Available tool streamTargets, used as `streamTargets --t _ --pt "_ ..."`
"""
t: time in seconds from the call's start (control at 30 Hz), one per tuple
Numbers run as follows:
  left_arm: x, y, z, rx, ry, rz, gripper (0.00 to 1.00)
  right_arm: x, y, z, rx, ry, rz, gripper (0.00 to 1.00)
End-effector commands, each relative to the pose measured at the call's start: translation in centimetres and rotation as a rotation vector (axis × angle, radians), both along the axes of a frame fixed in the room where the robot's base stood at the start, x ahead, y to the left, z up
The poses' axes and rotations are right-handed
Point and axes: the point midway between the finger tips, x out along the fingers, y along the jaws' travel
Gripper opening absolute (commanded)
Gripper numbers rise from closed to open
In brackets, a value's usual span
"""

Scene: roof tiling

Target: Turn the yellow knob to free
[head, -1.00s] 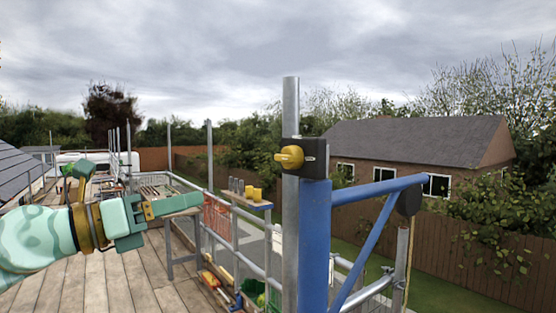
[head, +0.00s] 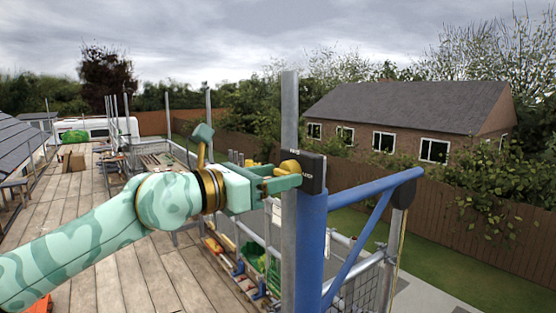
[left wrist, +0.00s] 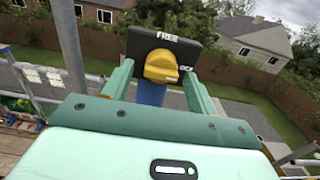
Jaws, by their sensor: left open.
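The yellow knob (left wrist: 161,66) sits on a black box (left wrist: 187,47) with small white labels. In the head view the knob (head: 290,167) shows partly behind my gripper, on the box (head: 314,173) at the top of the blue post. My left gripper (head: 285,177) is at the knob. In the left wrist view its open fingers (left wrist: 161,75) stand one on each side of the knob, with a gap showing on both sides. Whether the fingertips touch the box I cannot tell. My right gripper is not in view.
A grey steel pole (head: 289,120) stands right beside the box. A blue post (head: 312,250) with a blue swing arm (head: 375,188) reaches to the right. The plank deck (head: 110,270) lies below, with guard rails along its edge.

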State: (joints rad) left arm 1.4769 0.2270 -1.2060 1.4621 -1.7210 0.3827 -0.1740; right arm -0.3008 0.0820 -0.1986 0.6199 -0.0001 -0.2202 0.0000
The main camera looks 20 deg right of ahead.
Motion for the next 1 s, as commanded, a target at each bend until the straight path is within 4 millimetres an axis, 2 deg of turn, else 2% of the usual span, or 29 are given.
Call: streamTargets --t 0.1,0.37,0.4,0.53,0.57,0.8,1.0 --pt "0.2 -0.8 0.0 0.0 0.001 0.0 0.58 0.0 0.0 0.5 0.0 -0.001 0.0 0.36" --pt "0.4 -0.9 -0.1 0.0 0.001 0.001 0.58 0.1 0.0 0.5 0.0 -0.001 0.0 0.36" --pt "0.4 -0.9 -0.1 0.0 0.001 0.001 0.55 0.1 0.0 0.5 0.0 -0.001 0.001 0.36" --pt "0.4 -0.9 -0.1 0.0 0.001 0.001 0.19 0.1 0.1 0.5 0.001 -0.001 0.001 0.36" --pt "0.4 -0.9 -0.1 0.0 0.001 0.001 0.14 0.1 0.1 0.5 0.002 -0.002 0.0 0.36" --pt "0.4 -0.9 -0.1 -0.004 0.009 0.001 0.14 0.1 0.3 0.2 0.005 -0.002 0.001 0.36" --pt "0.3 -0.9 -0.3 -0.027 0.065 0.001 0.14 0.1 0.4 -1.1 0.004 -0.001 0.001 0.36"
